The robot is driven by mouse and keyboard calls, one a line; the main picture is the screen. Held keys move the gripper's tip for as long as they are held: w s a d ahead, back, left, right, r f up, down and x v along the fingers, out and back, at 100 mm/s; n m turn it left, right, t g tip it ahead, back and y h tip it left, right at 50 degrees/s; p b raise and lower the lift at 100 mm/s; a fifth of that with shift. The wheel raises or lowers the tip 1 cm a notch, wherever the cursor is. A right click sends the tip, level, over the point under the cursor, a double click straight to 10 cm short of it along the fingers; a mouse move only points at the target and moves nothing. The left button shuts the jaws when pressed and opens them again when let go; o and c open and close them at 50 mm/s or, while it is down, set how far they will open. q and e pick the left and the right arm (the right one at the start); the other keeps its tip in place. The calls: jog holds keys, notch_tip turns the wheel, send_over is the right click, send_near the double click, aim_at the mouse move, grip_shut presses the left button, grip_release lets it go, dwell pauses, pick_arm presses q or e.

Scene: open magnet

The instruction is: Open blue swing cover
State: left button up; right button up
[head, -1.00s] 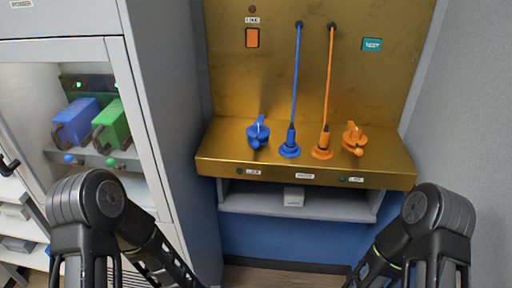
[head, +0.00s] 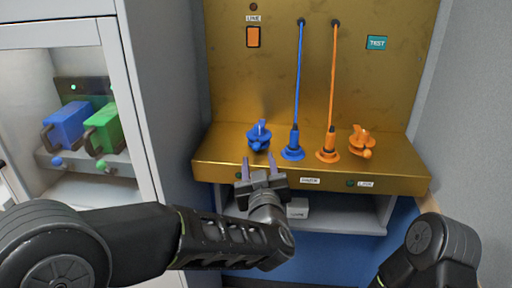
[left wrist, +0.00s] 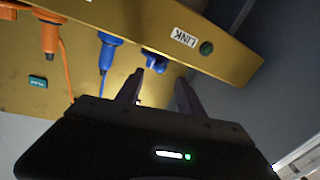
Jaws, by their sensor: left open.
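The blue swing cover (head: 259,135) is a small knobbed blue part on the brass ledge, left of the blue plug. My left gripper (head: 259,164) is open and empty in front of the ledge's front edge, just below the blue cover in the head view. In the left wrist view its fingertips (left wrist: 160,82) point toward the cover, and I see no clear contact. Only part of my right arm shows at the lower right; its gripper is out of view.
The blue plug (head: 293,146) and orange plug (head: 328,149) stand on the ledge with cords rising to the back panel. An orange swing cover (head: 361,140) is to their right. An open cabinet (head: 140,90) stands left.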

aim_at(257, 149)
pick_arm(q)
jog(key=shift+s, duration=0.15)
jog(key=w, duration=0.5)
jog(key=w+p, duration=0.1)
jog(key=w, duration=0.2)
jog(key=shift+a, duration=0.3)
jog(key=shift+c, duration=0.5)
grip_shut()
dwell(0.6)
